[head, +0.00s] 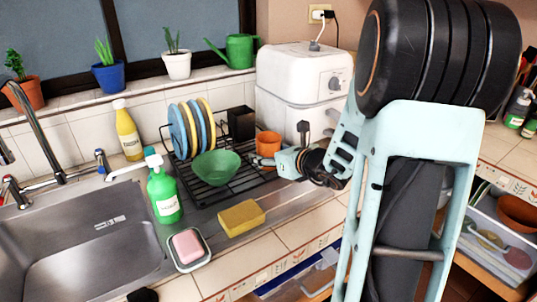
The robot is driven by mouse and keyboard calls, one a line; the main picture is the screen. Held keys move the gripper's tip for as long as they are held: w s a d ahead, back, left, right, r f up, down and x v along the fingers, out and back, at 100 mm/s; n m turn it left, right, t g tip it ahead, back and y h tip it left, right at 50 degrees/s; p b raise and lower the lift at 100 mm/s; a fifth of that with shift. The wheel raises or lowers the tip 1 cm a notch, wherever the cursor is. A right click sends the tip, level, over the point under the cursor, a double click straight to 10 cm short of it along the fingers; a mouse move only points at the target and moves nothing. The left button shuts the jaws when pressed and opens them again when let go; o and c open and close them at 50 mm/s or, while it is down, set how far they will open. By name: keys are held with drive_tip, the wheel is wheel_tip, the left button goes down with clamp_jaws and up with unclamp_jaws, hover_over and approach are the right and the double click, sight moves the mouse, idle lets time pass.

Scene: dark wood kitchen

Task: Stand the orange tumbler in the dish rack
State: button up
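The orange tumbler (268,141) is upright at the right end of the black dish rack (203,188), beside the white appliance. My gripper (271,162) reaches in from the right, with its fingers at the tumbler's lower part. The fingers partly hide the tumbler's base, so I cannot tell whether it rests on the rack or is held just above it. Whether the fingers are closed on the tumbler is also unclear.
The rack holds blue and yellow plates (190,128), a green bowl (215,167) and a black holder (241,123). A white appliance (303,85) stands behind.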

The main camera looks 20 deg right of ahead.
drive_tip(key=shift+r, duration=0.1)
drive_tip(key=shift+r+p, duration=0.25)
drive_tip(key=shift+p, duration=0.05)
drive_tip(key=p+v, duration=0.1)
drive_tip(key=v, duration=1.1)
drive_tip(key=shift+f+p, duration=0.15)
drive_tip(key=shift+p, duration=0.15)
drive_tip(key=shift+d, duration=0.1)
